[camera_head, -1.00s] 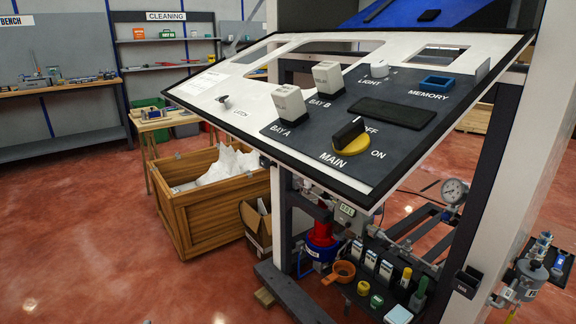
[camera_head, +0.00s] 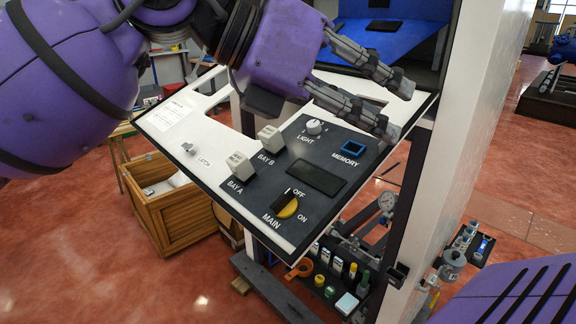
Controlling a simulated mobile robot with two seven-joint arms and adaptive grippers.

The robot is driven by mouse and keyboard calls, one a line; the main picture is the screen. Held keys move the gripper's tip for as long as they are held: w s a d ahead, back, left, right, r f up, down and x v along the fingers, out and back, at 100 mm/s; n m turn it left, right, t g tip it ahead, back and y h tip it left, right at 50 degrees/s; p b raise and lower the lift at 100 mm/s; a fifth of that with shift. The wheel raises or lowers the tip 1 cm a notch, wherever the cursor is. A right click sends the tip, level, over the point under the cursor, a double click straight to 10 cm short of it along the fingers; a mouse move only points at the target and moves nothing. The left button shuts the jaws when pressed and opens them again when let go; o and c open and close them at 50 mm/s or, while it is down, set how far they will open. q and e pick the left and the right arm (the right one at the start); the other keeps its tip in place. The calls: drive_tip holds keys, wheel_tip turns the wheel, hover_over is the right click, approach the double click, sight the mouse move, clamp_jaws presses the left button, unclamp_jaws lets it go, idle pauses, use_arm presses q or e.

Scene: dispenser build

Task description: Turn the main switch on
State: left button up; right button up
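The MAIN switch (camera_head: 288,209) is a yellow round knob with a black handle at the lower front of the sloped control panel (camera_head: 224,171). Its black handle points up toward the OFF label; the ON label is at its lower right. My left gripper (camera_head: 396,110) comes in from the upper left over the panel's far right part. Its two grey fingers are spread apart with nothing between them. It is up and right of the switch, not touching it. My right gripper is not in view.
The panel also holds the BAY A switch (camera_head: 240,166), the BAY B switch (camera_head: 271,139), the LIGHT knob (camera_head: 314,127), the blue MEMORY button (camera_head: 352,149) and a latch (camera_head: 188,148). A white post (camera_head: 452,140) stands at the right. A wooden crate (camera_head: 167,220) stands on the floor at left.

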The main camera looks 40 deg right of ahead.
use_arm(q)
drive_tip(key=w+a+f+t+y, duration=0.3)
drive_tip(key=w+f+t+y, duration=0.1)
drive_tip(key=w+f, duration=0.15)
drive_tip(key=n+t+y, duration=0.2)
drive_tip(key=y, duration=0.1)
approach(282, 197)
drive_tip(key=f, duration=0.1)
drive_tip(key=shift+h, duration=0.3)
drive_tip(key=x, duration=0.7)
drive_tip(key=shift+f, duration=0.25)
drive_tip(key=shift+d+m, duration=0.1)
drive_tip(key=shift+m, duration=0.2)
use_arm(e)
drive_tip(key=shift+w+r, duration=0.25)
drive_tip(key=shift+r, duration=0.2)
use_arm(q)
clamp_jaws()
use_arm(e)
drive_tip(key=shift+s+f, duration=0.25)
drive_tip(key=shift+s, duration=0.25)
